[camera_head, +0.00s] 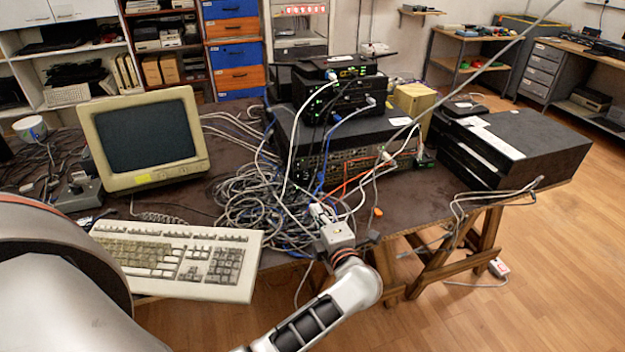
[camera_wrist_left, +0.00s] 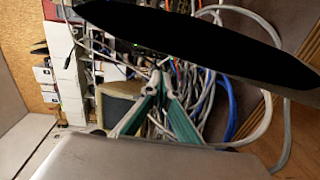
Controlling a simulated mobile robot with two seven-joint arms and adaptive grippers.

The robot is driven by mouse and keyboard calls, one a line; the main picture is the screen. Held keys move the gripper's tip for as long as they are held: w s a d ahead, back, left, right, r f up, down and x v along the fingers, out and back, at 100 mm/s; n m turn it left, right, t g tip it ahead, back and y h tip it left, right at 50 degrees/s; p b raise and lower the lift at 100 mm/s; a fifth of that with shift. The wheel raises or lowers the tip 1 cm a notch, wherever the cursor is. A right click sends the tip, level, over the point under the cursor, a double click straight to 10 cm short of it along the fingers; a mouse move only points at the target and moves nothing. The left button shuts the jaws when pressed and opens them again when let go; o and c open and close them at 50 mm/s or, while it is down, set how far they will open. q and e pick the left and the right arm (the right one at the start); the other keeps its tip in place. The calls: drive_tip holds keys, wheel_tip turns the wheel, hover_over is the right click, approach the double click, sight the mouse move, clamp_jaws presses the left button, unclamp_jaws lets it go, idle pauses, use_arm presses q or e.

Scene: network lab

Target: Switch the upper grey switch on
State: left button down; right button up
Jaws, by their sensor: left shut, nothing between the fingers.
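A stack of network gear stands on the dark table in the head view. Wide grey rack units (camera_head: 290,125) with rows of ports lie at its bottom, under smaller black boxes. I cannot make out which part is the upper grey switch, nor any on/off position. My left gripper (camera_head: 322,211) is in front of the stack, low at the table's front edge and among cables. In the left wrist view the teal fingers of my left gripper (camera_wrist_left: 162,78) meet at their tips with nothing between them. My right gripper is in neither view.
Tangled grey and blue cables (camera_head: 250,200) cover the table left of the gripper. A keyboard (camera_head: 180,258) and a beige monitor (camera_head: 145,140) are at left. Black boxes (camera_head: 520,145) stand at right. A large black shape (camera_wrist_left: 200,45) blocks part of the wrist view.

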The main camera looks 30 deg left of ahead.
sight(299, 180)
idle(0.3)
use_arm(q)
drive_tip(key=b+x, duration=0.1)
drive_tip(key=x, duration=1.2)
drive_tip(key=shift+w+a+f, duration=0.1)
drive_tip(key=shift+w+a, duration=0.2)
drive_tip(key=shift+w, duration=0.05)
